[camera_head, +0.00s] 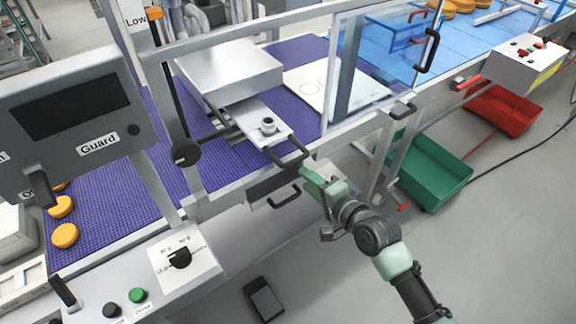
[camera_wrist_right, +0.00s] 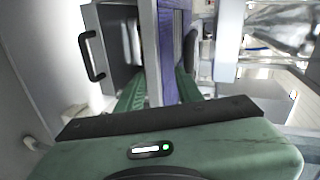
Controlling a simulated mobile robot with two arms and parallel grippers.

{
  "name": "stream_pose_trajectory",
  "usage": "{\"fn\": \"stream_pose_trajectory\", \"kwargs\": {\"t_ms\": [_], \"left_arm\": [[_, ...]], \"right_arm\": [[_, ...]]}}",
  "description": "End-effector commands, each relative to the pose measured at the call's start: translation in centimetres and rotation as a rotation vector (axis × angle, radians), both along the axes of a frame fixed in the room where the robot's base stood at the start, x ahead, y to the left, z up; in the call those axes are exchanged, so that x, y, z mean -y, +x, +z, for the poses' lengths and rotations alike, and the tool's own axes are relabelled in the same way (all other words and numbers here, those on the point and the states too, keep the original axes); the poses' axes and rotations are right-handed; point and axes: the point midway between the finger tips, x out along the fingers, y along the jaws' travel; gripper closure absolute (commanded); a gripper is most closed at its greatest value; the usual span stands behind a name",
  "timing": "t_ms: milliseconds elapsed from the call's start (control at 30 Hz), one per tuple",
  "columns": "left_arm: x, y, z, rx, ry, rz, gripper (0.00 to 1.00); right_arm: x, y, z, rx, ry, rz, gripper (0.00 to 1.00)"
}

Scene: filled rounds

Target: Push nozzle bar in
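The nozzle bar (camera_head: 250,113) is a flat grey metal bar with a round knob (camera_head: 268,125) on top. It sticks out toward me from under a silver box (camera_head: 228,68) over the purple belt. A black handle (camera_head: 288,157) sits at its near end. My right gripper (camera_head: 312,180) is just in front and to the right of this handle, apart from it as far as I can tell. In the right wrist view its green fingers (camera_wrist_right: 160,90) are apart with nothing held between them; the belt shows beyond. My left gripper is out of view.
A drawer-like box with a black handle (camera_head: 284,196) hangs below the belt edge. A clear guard door (camera_head: 385,60) stands to the right. A control panel with a dial (camera_head: 180,257) is at lower left. Green (camera_head: 430,170) and red (camera_head: 500,108) crates stand on the floor.

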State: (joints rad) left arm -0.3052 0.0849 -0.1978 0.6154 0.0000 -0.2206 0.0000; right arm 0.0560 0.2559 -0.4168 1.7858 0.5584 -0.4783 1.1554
Motion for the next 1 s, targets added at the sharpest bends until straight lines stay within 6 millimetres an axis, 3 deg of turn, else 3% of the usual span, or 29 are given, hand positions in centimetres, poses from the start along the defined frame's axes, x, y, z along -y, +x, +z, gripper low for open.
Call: {"fn": "stream_pose_trajectory", "kwargs": {"t_ms": [33, 100, 200, 367, 700, 1000], "left_arm": [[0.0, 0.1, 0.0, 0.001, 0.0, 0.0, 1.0], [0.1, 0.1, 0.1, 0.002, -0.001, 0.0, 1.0], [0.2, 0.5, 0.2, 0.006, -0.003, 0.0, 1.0], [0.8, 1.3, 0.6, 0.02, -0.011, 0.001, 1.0], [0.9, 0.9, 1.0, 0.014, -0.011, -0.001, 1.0], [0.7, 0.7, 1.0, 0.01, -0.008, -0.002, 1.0]], "right_arm": [[-0.5, 0.4, 1.7, 0.009, 0.049, 0.001, 0.64], [-1.0, 0.6, 3.1, 0.01, 0.105, 0.002, 0.64], [-1.5, 1.1, 3.9, 0.008, 0.138, 0.003, 0.64], [-2.7, 2.7, 3.6, 0.007, 0.14, 0.002, 0.64], [-5.3, 6.4, 2.5, 0.009, 0.138, 0.001, 0.64], [-5.7, 6.9, 2.2, 0.008, 0.137, 0.001, 0.64]]}}
